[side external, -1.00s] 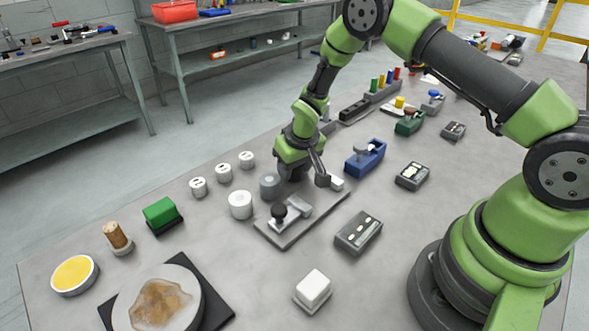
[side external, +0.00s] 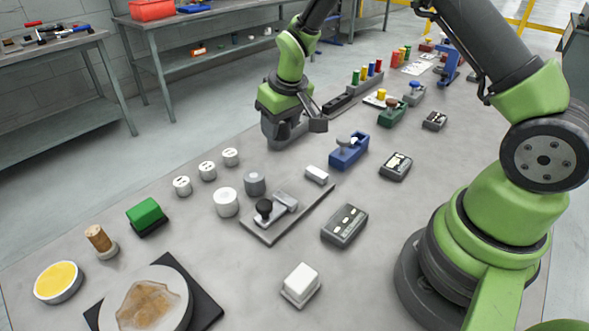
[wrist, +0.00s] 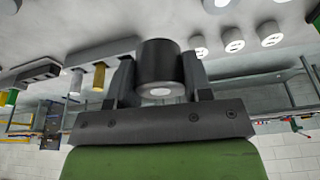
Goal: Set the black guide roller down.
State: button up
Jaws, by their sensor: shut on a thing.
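The black guide roller (wrist: 158,62) is a short black cylinder with a pale centre on the end that faces the wrist camera. My gripper (wrist: 158,75) is shut on it, one grey finger on each side. In the side view my gripper (side external: 284,132) is low over the back edge of the grey table, fingers downward. The roller cannot be told apart from the fingers there. Whether its underside touches the table cannot be told.
In front stand a flat grey fixture (side external: 270,232) with a black knob, a grey cylinder (side external: 254,184) and a white cylinder (side external: 226,203). White discs (side external: 207,170) stand to the left; a blue clamp (side external: 349,150) to the right. Bare table lies just before my gripper.

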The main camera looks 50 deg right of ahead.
jog(key=s+n, duration=0.1)
jog(key=s+n+y, duration=0.1)
jog(key=n, duration=0.1)
jog(key=shift+d+r, duration=0.1)
jog(key=shift+d, duration=0.05)
jog(key=s+n+y, duration=0.1)
jog(key=s+n, duration=0.1)
jog(key=n, duration=0.3)
jog(key=n+g+y, duration=0.1)
jog(key=n+g, duration=0.1)
jog(key=n, duration=0.7)
send_over(303, 189)
jog(key=f, duration=0.4)
jog(key=shift+s+d, duration=0.15)
jog(key=shift+d, duration=0.25)
jog(key=shift+f, duration=2.4)
jog(key=shift+f, duration=0.1)
jog(key=o, duration=1.1)
jog(key=shift+o, duration=0.2)
